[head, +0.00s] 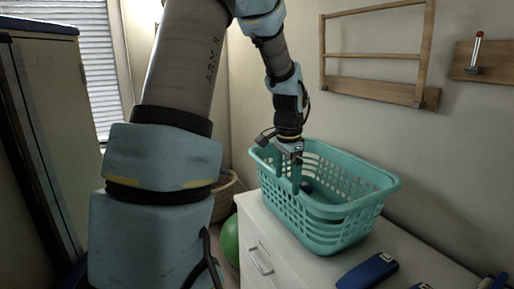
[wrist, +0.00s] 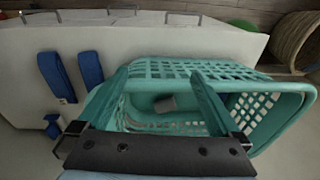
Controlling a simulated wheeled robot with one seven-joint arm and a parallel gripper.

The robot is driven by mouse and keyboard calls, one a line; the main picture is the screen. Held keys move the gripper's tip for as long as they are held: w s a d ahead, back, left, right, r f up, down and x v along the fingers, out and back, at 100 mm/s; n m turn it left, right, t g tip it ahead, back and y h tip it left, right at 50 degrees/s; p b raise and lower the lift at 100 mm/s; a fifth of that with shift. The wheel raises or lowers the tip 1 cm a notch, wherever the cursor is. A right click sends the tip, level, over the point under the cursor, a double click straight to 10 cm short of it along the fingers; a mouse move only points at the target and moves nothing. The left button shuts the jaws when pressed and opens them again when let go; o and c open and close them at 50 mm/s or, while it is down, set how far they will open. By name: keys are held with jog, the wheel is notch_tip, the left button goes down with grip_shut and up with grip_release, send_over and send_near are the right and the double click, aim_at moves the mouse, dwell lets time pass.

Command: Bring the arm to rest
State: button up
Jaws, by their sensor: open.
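My arm reaches over the white cabinet. My gripper (head: 292,165) points down at the near left part of the teal basket (head: 345,232), with its fingers at or inside the rim. I cannot tell whether they touch the basket. In the wrist view my gripper (wrist: 160,76) has its two teal fingers wide apart, with nothing held between them. The basket (wrist: 285,117) lies below and around the fingers. A small grey-blue object (wrist: 165,103) lies inside the basket and shows between the fingers.
The basket stands on the white cabinet (head: 255,225). Blue objects (head: 367,271) lie near its front right; two blue strips (wrist: 56,76) show in the wrist view. A wooden rack (head: 375,56) hangs on the wall behind. A wicker basket (head: 224,200) and green ball (head: 229,241) are beside the cabinet.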

jog(key=s+a+n+t, duration=0.1)
jog(key=s+a+n, duration=1.1)
jog(key=a, duration=0.3)
notch_tip(320, 180, down, 12)
jog(key=s+b, duration=0.2)
jog(key=b, duration=0.8)
jog(key=shift+r+g, duration=0.2)
jog(key=shift+g, duration=0.2)
